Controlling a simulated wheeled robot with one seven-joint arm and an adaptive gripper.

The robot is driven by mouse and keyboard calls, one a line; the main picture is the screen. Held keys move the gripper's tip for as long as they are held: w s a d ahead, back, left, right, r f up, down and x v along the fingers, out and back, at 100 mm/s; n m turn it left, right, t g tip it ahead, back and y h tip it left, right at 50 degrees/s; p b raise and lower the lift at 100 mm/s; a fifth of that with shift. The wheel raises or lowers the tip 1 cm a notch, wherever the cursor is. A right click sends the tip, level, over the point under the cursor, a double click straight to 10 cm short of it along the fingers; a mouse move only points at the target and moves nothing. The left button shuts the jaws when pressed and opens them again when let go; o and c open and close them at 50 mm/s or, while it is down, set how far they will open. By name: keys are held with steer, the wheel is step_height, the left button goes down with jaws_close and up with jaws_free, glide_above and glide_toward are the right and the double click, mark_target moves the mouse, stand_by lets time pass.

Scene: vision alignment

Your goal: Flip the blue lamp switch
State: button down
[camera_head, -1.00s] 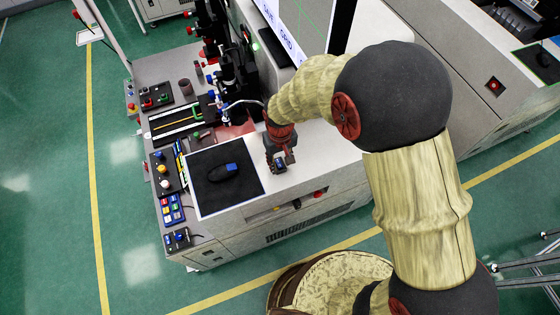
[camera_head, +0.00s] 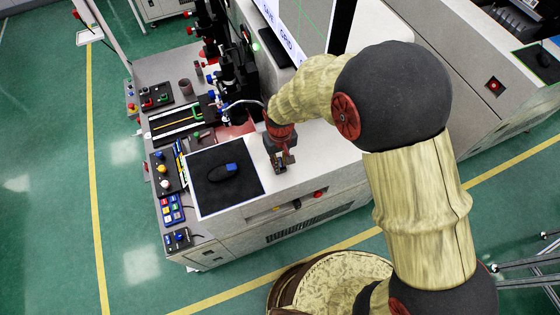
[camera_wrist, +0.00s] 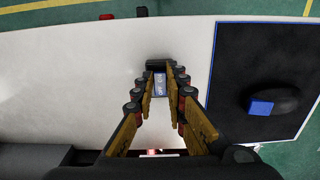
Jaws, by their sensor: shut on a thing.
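The blue lamp switch (camera_wrist: 159,84) shows in the wrist view as a small dark block with a blue, lettered face. It stands at the white worktop, between the tips of my gripper (camera_wrist: 159,92). The fingers are shut on it, one at each side, and hide its sides. In the head view my gripper (camera_head: 281,160) is low over the white worktop, right of the black mat. The switch there is small and partly hidden by the fingers. I cannot tell which way its lever lies.
A black mat (camera_head: 205,199) with a dark blue-topped mouse (camera_head: 223,173) lies left of my gripper. Button boxes (camera_head: 164,172) line the left edge. Dark optical equipment (camera_head: 234,75) stands behind. The white worktop (camera_head: 318,158) right of the gripper is clear.

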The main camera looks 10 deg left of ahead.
steer(key=shift+w+a+r+g+h+p, duration=0.15)
steer(key=shift+w+g+h+p, duration=0.25)
steer(key=shift+g+p, duration=0.45)
steer(key=shift+s, duration=0.15)
steer(key=c, duration=1.8)
jaws_free()
step_height(320, 180, up, 12)
steer(key=w+a, duration=0.1)
steer(key=w, duration=0.1)
steer(key=shift+f, duration=0.2)
